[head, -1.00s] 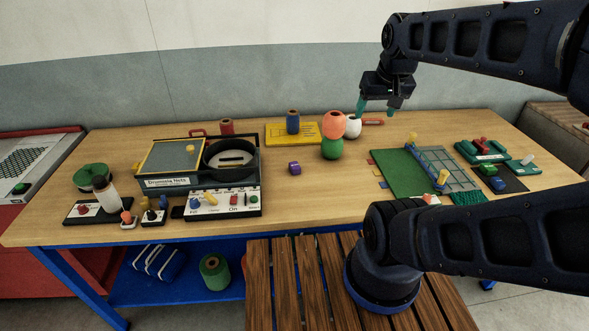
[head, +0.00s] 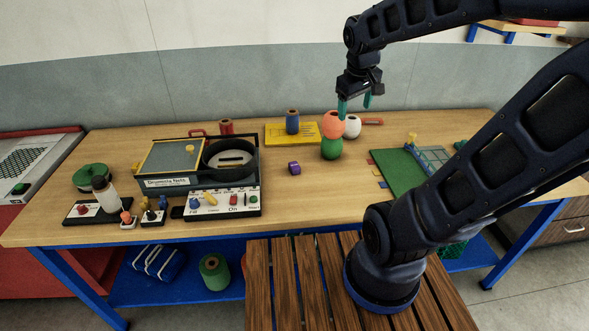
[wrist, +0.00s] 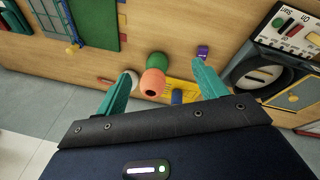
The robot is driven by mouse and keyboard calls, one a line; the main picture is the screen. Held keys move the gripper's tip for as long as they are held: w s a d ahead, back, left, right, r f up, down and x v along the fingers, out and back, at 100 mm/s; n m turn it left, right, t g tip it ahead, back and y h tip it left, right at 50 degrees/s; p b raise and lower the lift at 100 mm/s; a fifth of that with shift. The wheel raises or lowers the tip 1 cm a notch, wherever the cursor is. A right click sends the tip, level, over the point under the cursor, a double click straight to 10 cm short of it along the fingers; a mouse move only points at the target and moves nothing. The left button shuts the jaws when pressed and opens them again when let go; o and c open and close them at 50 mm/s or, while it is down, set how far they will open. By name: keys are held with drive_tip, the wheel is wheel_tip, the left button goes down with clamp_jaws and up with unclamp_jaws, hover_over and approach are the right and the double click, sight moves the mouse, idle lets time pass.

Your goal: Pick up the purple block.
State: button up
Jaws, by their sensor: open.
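The small purple block (head: 294,168) lies on the wooden table, in front of the yellow plate and left of the green ball. It also shows in the wrist view (wrist: 202,51), just beyond the tip of the right-hand finger. My gripper (head: 355,106) is open and empty, with teal fingers pointing down, above the back of the table and to the right of the block. In the wrist view my gripper (wrist: 165,78) has its two fingers wide apart, with the orange and green balls showing between them.
An orange ball (head: 333,124) sits on a green ball (head: 332,148) right of the block. A white pot (head: 352,127) and a blue spool (head: 292,122) on a yellow plate (head: 273,139) stand behind. A drumming machine (head: 168,185) is to the left. Bare table lies in front of the block.

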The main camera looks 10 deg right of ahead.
drive_tip(key=w+a+f+n+g+h, duration=0.2)
drive_tip(key=w+a+f+n, duration=0.6)
drive_tip(key=w+a, duration=0.1)
drive_tip(key=n+h, duration=0.1)
drive_tip(key=n, duration=0.7)
approach(294, 165)
drive_tip(key=shift+x, duration=4.45)
drive_tip(key=c, duration=1.1)
drive_tip(key=shift+r, duration=0.15)
